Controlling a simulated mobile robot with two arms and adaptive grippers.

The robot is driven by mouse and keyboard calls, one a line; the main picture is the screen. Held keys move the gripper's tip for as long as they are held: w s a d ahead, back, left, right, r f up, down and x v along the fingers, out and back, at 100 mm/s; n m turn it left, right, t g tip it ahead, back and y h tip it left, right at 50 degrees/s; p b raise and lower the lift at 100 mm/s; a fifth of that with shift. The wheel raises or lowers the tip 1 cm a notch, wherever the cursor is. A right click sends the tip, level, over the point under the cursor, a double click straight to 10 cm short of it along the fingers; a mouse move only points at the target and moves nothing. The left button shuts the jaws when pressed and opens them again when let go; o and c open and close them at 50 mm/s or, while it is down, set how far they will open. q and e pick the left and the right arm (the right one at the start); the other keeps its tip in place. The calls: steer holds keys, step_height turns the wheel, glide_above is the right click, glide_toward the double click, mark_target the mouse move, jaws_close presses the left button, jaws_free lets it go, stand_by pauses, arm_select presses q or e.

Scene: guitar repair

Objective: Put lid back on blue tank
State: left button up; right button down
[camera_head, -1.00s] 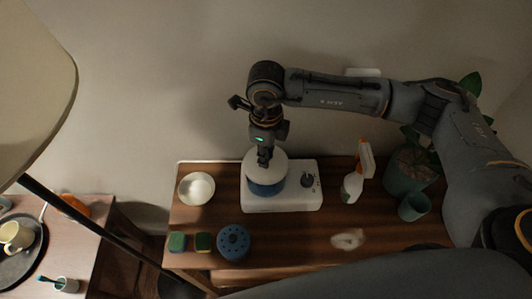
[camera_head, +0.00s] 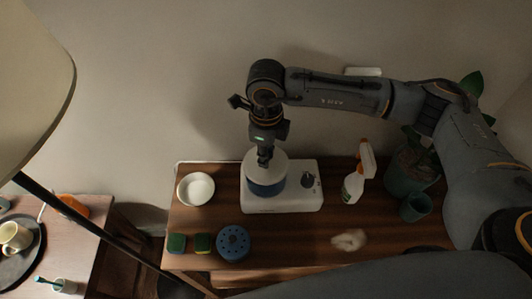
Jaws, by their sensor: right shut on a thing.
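The blue tank (camera_head: 266,189) stands on a white machine base with a dark knob (camera_head: 308,180) on the wooden table. The white lid (camera_head: 278,171) is at the top of the tank, seen from above; I cannot tell whether it is fully seated. My right gripper (camera_head: 264,162) comes down from above and is shut on the lid at its middle. The fingertips are small and partly hidden by the wrist. My left gripper is not in view.
A white bowl (camera_head: 195,189) stands left of the machine. In front are two sponges (camera_head: 203,243) and a blue perforated round object (camera_head: 233,243). To the right are a spray bottle (camera_head: 354,185), a teal cup (camera_head: 415,206), a potted plant (camera_head: 408,172) and a crumpled cloth (camera_head: 349,240).

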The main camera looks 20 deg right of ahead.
steer(key=c, duration=0.7)
jaws_free()
steer(key=shift+r+p, duration=1.45)
steer(key=shift+r, duration=2.05)
jaws_close()
